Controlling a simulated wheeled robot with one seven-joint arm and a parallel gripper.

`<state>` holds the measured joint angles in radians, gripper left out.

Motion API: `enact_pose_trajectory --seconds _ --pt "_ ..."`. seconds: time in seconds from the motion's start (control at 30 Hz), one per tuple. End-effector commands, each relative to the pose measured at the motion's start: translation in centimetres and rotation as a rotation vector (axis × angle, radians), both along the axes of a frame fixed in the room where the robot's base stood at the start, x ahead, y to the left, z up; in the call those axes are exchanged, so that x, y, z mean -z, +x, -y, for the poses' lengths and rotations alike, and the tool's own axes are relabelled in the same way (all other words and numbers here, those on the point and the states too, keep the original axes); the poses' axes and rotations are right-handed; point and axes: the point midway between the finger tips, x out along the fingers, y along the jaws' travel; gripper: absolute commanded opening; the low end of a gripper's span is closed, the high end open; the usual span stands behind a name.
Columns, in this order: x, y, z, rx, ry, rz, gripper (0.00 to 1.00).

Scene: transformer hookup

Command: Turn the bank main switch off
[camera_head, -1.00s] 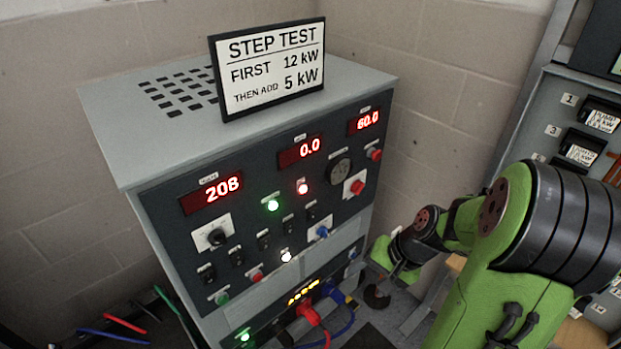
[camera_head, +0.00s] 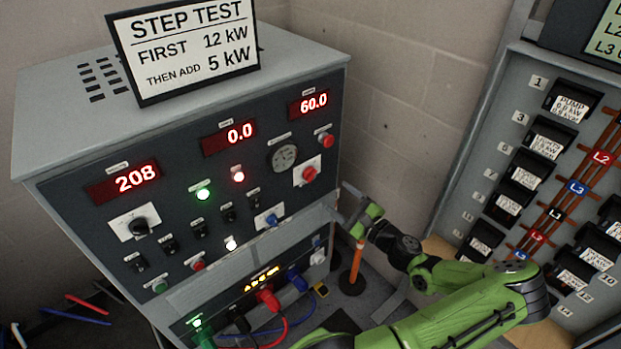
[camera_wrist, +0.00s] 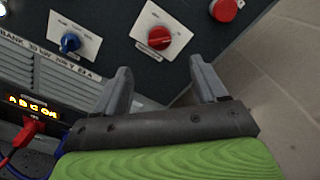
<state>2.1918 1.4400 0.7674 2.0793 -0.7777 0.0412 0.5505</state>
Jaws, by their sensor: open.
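The load bank's sloped front panel (camera_head: 100,207) carries a red rotary knob (camera_head: 309,174) on a white plate. A blue rotary knob (camera_head: 271,219) sits on another plate, lower left. Which one is the main switch I cannot read. In the wrist view the red knob (camera_wrist: 158,38) stands just beyond and between my open, empty fingers (camera_wrist: 162,70), apart from them. The blue knob (camera_wrist: 70,42) is to their left. In the head view my gripper (camera_head: 352,207) is at the panel's right side; its fingers are hard to make out.
A red mushroom button (camera_head: 326,140) is above right of the red knob, near the cabinet edge. Red and blue cables plug into the connector strip (camera_head: 220,322) below. A breaker panel (camera_head: 490,150) stands at right. The block wall (camera_head: 395,110) is close behind my gripper.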

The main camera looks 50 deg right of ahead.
Motion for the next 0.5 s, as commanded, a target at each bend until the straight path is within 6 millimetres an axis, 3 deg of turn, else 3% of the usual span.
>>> enact_pose_trajectory --seconds 0.3,0.5 --pt "0.1 8.0 1.7 -0.005 -0.003 -0.001 0.71" --pt "0.1 10.7 2.3 -0.004 -0.001 -0.003 0.71"
